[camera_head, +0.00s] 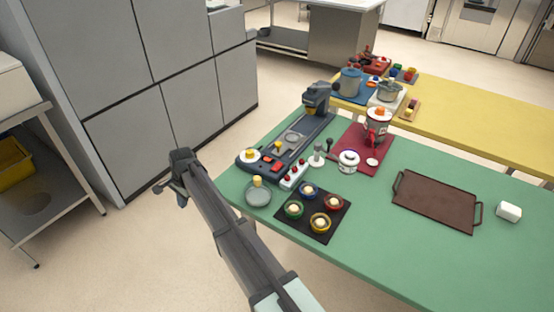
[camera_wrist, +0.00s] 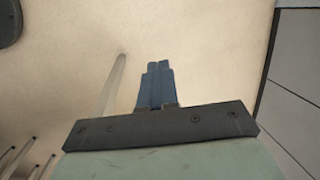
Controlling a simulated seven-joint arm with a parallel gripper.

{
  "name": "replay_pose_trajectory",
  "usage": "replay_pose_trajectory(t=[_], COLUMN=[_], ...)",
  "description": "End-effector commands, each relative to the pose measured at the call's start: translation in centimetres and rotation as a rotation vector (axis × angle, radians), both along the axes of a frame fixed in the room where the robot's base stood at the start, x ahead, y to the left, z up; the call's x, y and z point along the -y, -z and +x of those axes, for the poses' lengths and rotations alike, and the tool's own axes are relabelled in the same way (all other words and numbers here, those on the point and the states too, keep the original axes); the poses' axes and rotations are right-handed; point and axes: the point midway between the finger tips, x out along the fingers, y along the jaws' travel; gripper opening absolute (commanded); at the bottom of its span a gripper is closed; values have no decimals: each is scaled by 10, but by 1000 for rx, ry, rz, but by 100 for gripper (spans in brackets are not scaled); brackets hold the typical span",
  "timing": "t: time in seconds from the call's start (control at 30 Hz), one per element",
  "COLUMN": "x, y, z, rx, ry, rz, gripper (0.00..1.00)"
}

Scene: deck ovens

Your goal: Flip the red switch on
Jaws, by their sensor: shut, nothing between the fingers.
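Small red switch-like parts (camera_head: 277,165) sit on a dark grey panel at the left end of the green table in the head view. A white strip (camera_head: 294,174) beside it also carries small red parts. I cannot tell which one is the red switch, or its position. My gripper (camera_wrist: 157,82) shows in the wrist view with its blue fingers together and nothing between them. It points at bare floor, away from the table.
The green table (camera_head: 380,255) also holds a black mat (camera_head: 318,237) with several coloured cups, a red mat with a pot, and a brown tray (camera_head: 436,203). Grey cabinets (camera_head: 150,90) stand left of my arm. Floor lies open between cabinets and table.

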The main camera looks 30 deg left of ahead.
Motion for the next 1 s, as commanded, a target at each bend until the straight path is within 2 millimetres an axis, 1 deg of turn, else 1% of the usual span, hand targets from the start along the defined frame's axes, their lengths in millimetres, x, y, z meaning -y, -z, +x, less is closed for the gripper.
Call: replay_pose_trajectory(t=[0.03,0.1,0.17,0.2,0.27,0.3,0.37,0.4,0.47,0.5,0.6,0.7,0.8,0.9,1.0], x=[10,25,40,52,69,82,103,117,140,156,191,219,237,247,250], y=[-25,-54,-77,-93,-115,-129,-151,-166,-188,-202,-233,-257,-272,-280,-279], z=[17,39,56,67,82,92,107,116,129,138,154,166,173,177,180], rx=[36,86,128,155,195,221,261,286,327,351,407,447,472,487,490], ry=[-7,-19,-27,-30,-33,-34,-32,-31,-25,-22,-10,1,10,16,16], rz=[8,6,1,-5,-15,-25,-39,-51,-70,-83,-115,-143,-164,-176,-180], gripper=[0,0,0,0,0,0,0,0,0,0,0,0,0,0,0])
